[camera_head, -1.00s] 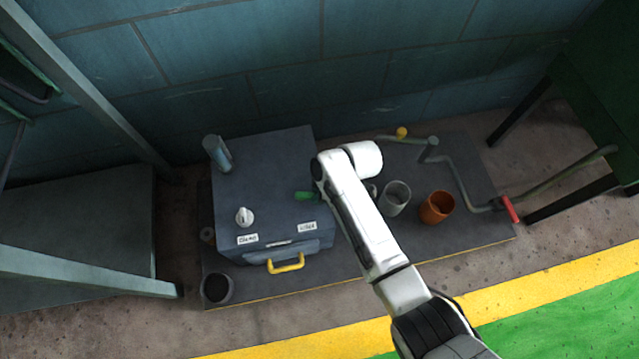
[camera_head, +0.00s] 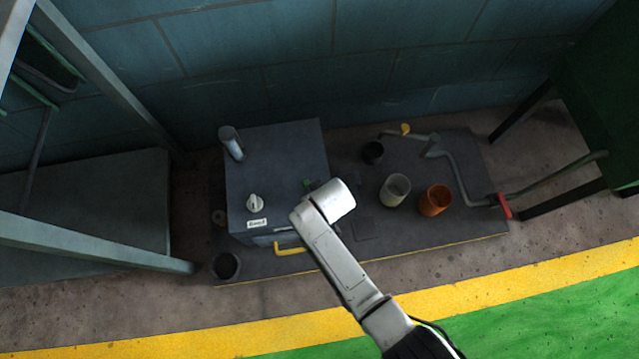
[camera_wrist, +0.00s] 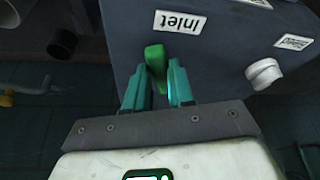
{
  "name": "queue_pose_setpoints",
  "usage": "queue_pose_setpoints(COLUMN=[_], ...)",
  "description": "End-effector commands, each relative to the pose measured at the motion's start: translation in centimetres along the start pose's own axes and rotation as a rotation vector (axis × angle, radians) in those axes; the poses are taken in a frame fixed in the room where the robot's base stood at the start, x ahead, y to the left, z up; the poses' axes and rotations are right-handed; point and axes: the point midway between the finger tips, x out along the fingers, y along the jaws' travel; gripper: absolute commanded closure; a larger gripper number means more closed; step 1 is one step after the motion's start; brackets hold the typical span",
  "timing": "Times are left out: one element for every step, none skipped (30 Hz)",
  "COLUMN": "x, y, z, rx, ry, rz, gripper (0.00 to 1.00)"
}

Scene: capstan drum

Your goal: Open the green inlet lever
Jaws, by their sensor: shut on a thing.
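The green inlet lever (camera_wrist: 156,58) stands out from the grey box, close to the white "Inlet" label (camera_wrist: 180,22), in the wrist view. My gripper (camera_wrist: 160,78) has its two teal fingers on either side of the lever and is shut on it. In the head view only a small bit of green (camera_head: 309,184) shows at the box's right side, beside my white wrist. My wrist hides the fingers, the label and most of the lever there.
The grey box (camera_head: 275,160) bears a white knob (camera_head: 255,203), a grey cylinder (camera_head: 231,142) and a yellow handle (camera_head: 289,249). A pale cup (camera_head: 395,190), an orange cup (camera_head: 435,200) and a crank with a red grip (camera_head: 503,206) are to the right.

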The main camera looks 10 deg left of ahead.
Motion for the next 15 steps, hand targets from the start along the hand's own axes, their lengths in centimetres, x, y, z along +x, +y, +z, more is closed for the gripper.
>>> queue_pose_setpoints(x=[0.1,0.1,0.1,0.1,0.1,0.2,0.2,0.2,0.2,0.2,0.2,0.2,0.2,0.2,0.2], y=[-0.4,-0.5,-0.7,-0.8,-0.9,-1.0,-1.1,-1.1,-1.3,-1.4,-1.4,-1.4,-1.5,-1.6,-1.6], z=[0.0,0.0,0.0,0.0,0.0,0.0,0.0,-0.1,-0.1,-0.1,-0.1,-0.1,-0.2,-0.2,-0.2], rx=[0.031,0.053,0.083,0.103,0.124,0.150,0.169,0.186,0.207,0.222,0.236,0.253,0.266,0.276,0.288], ry=[-0.001,-0.001,-0.001,-0.001,-0.001,-0.001,-0.001,-0.001,-0.001,-0.002,-0.002,-0.002,-0.002,-0.002,-0.001], rz=[0.014,0.024,0.035,0.045,0.052,0.063,0.070,0.078,0.087,0.092,0.098,0.106,0.110,0.114,0.119], gripper=[1.00,1.00,1.00,1.00,1.00,1.00,1.00,1.00,1.00,1.00,1.00,1.00,1.00,1.00,1.00])
